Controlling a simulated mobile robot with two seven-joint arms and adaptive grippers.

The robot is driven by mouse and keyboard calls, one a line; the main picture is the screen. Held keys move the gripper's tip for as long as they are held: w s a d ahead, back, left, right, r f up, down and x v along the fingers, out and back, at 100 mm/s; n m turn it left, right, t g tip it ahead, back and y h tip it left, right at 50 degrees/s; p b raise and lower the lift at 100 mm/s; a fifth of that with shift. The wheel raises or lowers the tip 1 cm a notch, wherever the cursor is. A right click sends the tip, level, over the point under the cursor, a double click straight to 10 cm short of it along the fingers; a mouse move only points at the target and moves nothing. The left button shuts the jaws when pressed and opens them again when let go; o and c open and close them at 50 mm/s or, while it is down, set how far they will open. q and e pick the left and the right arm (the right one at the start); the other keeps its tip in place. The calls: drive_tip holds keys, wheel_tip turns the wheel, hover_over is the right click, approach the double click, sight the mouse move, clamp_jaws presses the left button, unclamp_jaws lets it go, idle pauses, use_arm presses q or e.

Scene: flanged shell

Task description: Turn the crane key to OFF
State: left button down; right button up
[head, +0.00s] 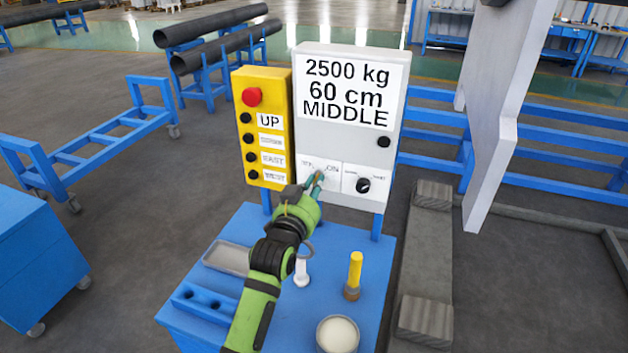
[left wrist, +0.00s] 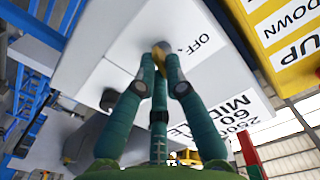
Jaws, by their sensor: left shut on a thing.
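The crane key (left wrist: 161,52) is a small brass piece on the front of the grey control box (head: 340,139), just beside the printed OFF label in the left wrist view. My left gripper (head: 314,184) has its teal fingers closed around the key at the lower left of the box. It also shows in the left wrist view (left wrist: 159,66). In the head view the fingers hide the key, with ON printed to their right and a partly blurred label to their left. The key's exact angle is hard to tell. My right gripper is not in view.
A black rotary knob (head: 364,186) sits just right of the key. A yellow button box (head: 264,128) with a red stop button stands to the left. The blue table (head: 377,268) below holds a tray (head: 226,257), a yellow-topped peg (head: 354,275) and a round cup (head: 338,335).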

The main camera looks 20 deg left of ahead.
use_arm(q)
drive_tip(key=n+p, duration=0.1)
drive_tip(key=n, duration=0.2)
drive_tip(key=n+p, duration=0.1)
drive_tip(key=n, duration=0.2)
drive_tip(key=n+p, duration=0.2)
drive_tip(key=n, duration=0.1)
drive_tip(key=shift+r+n, duration=0.25)
drive_tip(key=shift+n, duration=0.15)
drive_tip(key=shift+a+n+p, duration=0.1)
drive_tip(key=shift+n+p, duration=0.4)
drive_tip(key=shift+n, duration=0.8)
drive_tip(key=c, duration=1.3)
unclamp_jaws()
drive_tip(key=shift+f, duration=0.1)
